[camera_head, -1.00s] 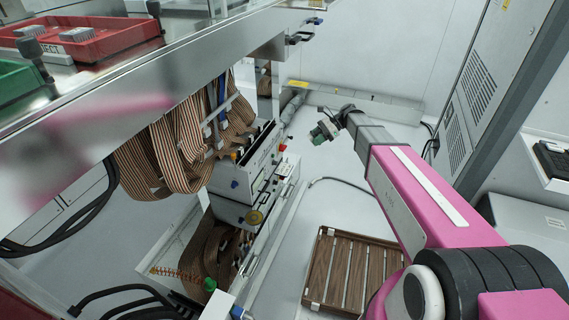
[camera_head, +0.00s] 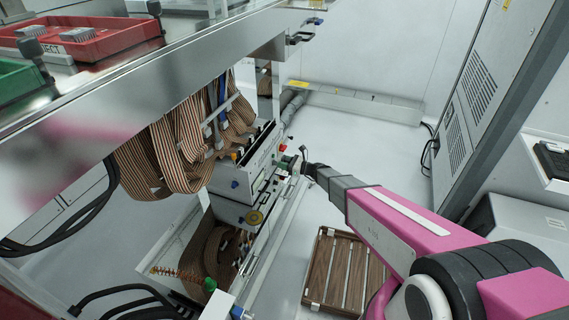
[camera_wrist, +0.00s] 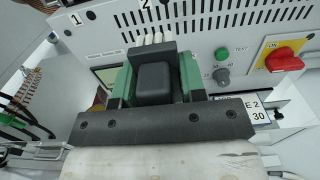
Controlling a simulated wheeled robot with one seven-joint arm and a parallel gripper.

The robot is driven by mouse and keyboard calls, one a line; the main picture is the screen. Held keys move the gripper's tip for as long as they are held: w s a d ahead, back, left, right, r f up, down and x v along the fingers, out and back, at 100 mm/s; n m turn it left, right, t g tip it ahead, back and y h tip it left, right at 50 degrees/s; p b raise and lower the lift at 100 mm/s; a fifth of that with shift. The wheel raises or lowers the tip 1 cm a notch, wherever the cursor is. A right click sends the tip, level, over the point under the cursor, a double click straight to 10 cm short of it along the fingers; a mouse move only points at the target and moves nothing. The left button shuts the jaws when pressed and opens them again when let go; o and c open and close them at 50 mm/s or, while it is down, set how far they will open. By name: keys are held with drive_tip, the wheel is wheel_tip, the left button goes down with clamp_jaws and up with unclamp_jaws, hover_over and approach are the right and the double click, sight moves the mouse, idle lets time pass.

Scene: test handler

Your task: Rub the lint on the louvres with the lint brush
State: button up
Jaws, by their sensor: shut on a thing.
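My gripper (camera_head: 291,163) is at the front of a white instrument box (camera_head: 262,150) under the bench. Rows of dark louvre slots (camera_wrist: 245,18) run along the panel's upper part, right of the tips. Whether the tips touch the panel I cannot tell. No lint can be made out.
A red knob (camera_wrist: 283,60) and a green button (camera_wrist: 222,54) stick out of the panel on the right. Ribbon cables (camera_head: 165,155) hang on the left. A slatted wooden pallet (camera_head: 340,270) lies on the floor. A grey cabinet (camera_head: 490,75) stands at right.

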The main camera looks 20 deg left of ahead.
sight(264, 157)
drive_tip(key=shift+w+a, duration=0.15)
drive_tip(key=shift+a, duration=1.3)
drive_tip(key=shift+w+a, duration=0.1)
drive_tip(key=shift+a, duration=1.3)
drive_tip(key=shift+a, duration=1.05)
drive_tip(key=shift+w, duration=0.15)
drive_tip(key=shift+w+d, duration=0.15)
drive_tip(key=shift+w, duration=0.8)
drive_tip(key=shift+w+d, duration=0.1)
drive_tip(key=shift+w, duration=0.85)
drive_tip(key=shift+a, duration=0.15)
drive_tip(key=shift+s+a+r, duration=0.1)
drive_tip(key=shift+s+a, duration=0.05)
drive_tip(key=shift+s, duration=1.05)
drive_tip(key=shift+s+a, duration=0.2)
drive_tip(key=shift+s, duration=0.6)
drive_tip(key=shift+c, duration=0.7)
